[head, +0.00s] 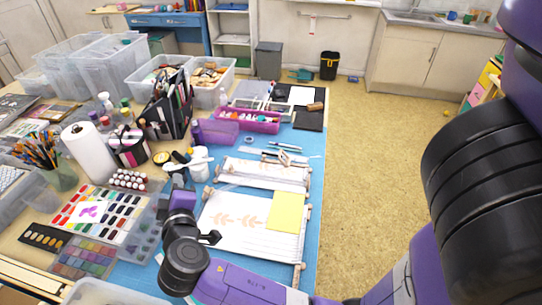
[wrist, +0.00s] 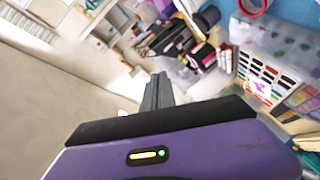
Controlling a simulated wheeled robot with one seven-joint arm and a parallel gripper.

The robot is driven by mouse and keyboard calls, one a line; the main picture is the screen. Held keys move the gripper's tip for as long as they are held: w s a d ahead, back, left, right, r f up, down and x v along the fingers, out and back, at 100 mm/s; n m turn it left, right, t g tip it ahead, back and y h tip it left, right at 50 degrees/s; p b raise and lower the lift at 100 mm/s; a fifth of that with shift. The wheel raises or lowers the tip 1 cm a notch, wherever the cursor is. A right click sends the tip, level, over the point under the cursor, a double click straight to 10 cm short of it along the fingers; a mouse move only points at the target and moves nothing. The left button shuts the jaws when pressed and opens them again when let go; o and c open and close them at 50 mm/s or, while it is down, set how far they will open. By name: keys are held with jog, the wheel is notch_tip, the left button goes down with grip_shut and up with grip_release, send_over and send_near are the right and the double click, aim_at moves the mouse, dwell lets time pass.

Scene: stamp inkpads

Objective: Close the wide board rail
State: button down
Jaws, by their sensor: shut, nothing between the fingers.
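Two pale boards with rod-like rails lie on the blue mat. The nearer, larger board (head: 230,222) bears orange leaf prints and a yellow sheet (head: 286,211) at its right. The smaller board (head: 262,174) lies behind it. A pale rail (head: 303,232) runs along the larger board's right side; I cannot tell how far open any rail stands. My arm hides the larger board's near left part. The boards are not clear in the wrist view.
A paint set (head: 110,212), paper roll (head: 88,152) and white bottle (head: 198,163) crowd the left side near my gripper. A purple tray (head: 262,126) stands behind the boards. The blue mat's right edge (head: 318,180) borders open floor.

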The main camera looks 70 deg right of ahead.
jog(key=s+d+r+m+g+h, duration=0.2)
jog(key=s+m+g, duration=0.2)
jog(key=s+g, duration=0.25)
jog(key=s+d+r+m+g+h, duration=0.2)
jog(key=s+m+g, duration=0.1)
jog(key=s+g, duration=0.35)
jog(key=s+d+f+p, duration=0.2)
jog(key=s+d+p, duration=0.2)
jog(key=d, duration=0.6)
jog(key=shift+s+f, duration=0.25)
jog(key=shift+s, duration=1)
jog(key=shift+d, duration=0.1)
